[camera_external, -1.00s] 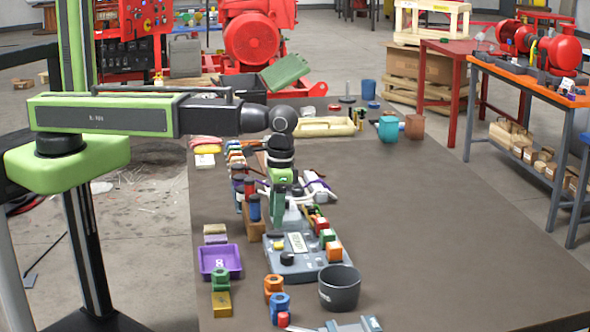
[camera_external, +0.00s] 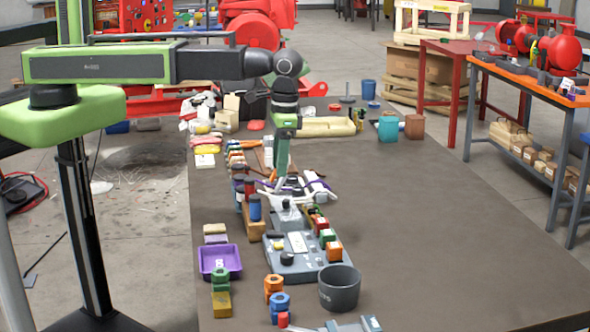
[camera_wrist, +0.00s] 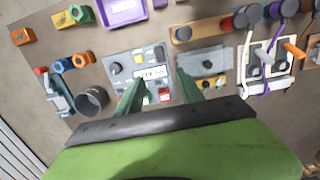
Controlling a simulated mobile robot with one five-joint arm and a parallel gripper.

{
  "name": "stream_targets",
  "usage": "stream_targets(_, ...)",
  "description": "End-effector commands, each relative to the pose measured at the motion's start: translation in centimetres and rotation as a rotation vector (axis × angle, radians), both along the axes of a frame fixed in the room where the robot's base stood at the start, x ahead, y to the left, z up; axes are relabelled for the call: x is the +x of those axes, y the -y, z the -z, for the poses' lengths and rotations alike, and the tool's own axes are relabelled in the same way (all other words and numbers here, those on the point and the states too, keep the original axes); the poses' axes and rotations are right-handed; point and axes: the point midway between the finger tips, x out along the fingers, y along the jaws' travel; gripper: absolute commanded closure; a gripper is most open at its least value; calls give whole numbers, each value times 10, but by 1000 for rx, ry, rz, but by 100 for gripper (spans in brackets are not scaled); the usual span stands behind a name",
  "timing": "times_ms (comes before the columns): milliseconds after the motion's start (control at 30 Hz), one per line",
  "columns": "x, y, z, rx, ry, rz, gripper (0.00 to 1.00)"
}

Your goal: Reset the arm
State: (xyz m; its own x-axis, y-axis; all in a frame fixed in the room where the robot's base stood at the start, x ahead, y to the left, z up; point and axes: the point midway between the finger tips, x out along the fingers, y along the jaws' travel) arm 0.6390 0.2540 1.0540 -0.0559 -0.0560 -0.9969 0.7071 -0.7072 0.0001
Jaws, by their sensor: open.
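My gripper (camera_external: 281,180) hangs pointing down from the outstretched arm, above the table's left-middle part. It is open and empty. In the wrist view its two green fingers stand apart, with the gap between them (camera_wrist: 158,84) over a grey control panel (camera_wrist: 146,60) on the table. The panel (camera_external: 296,262) also shows in the external view, below and nearer the camera than the fingers. The fingers look clear of the things below, though their exact height is hard to tell.
A dark cup (camera_external: 340,290), a purple tray (camera_external: 236,262) and colored nuts on blocks stand at the near left of the table. Bottles in a wooden rack (camera_external: 256,232) stand left of the panel. The table's right side (camera_external: 440,230) is bare.

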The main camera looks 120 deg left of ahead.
Motion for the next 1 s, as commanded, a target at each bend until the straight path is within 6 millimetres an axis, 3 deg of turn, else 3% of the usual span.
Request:
stream_targets(167, 0, 1, 0, 0, 0, 1, 55)
stream_targets(267, 8, 20, 9, 0, 0, 34, 55)
stream_targets(367, 17, 78, 30, 0, 0, 123, 55)
stream_targets(433, 8, 133, 47, 4, 2, 214, 55)
stream_targets(500, -9, 185, 62, 9, 12, 332, 55)
stream_targets(600, -42, 241, 77, 18, 34, 524, 55)
stream_targets(633, -52, 252, 78, 21, 42, 578, 55)
stream_targets(767, -72, 254, 73, 30, 68, 726, 55)
stream_targets(1000, -65, 253, 72, 31, 75, 787, 55)
